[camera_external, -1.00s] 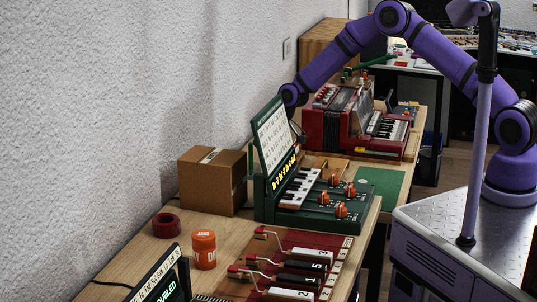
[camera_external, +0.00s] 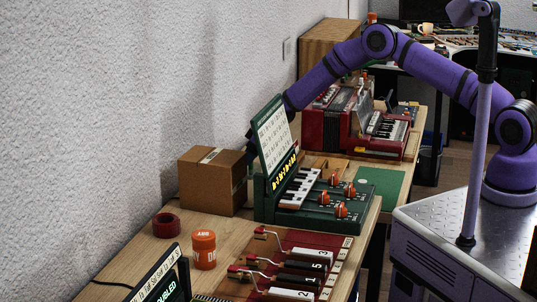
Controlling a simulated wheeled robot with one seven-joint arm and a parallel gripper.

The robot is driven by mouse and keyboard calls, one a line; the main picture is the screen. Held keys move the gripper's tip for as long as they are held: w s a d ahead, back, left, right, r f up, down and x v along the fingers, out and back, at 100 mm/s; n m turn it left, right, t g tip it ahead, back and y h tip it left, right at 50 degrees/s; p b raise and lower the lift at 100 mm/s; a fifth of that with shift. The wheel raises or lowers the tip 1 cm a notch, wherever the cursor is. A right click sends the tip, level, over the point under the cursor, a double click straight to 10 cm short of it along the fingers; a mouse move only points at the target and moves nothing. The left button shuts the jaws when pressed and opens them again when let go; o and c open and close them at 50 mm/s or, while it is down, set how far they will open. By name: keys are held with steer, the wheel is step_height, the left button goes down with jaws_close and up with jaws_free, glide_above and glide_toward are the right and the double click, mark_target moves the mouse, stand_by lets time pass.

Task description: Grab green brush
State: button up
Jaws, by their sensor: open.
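I cannot make out a green brush in the current view. My purple arm reaches over the bench, and its end drops behind the upright panel of the green keyboard unit (camera_external: 318,217). My gripper (camera_external: 250,145) is mostly hidden by that panel. Only small dark parts show past its left edge, above the cardboard box (camera_external: 212,182). I see nothing held in it.
A red accordion-like instrument (camera_external: 335,130) stands behind the green unit. An orange jar (camera_external: 204,250), a red tape roll (camera_external: 166,225) and a board with cranked rollers (camera_external: 290,265) are in front. The wall bounds the left side. A green mat (camera_external: 383,187) lies clear.

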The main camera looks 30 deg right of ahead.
jaws_close()
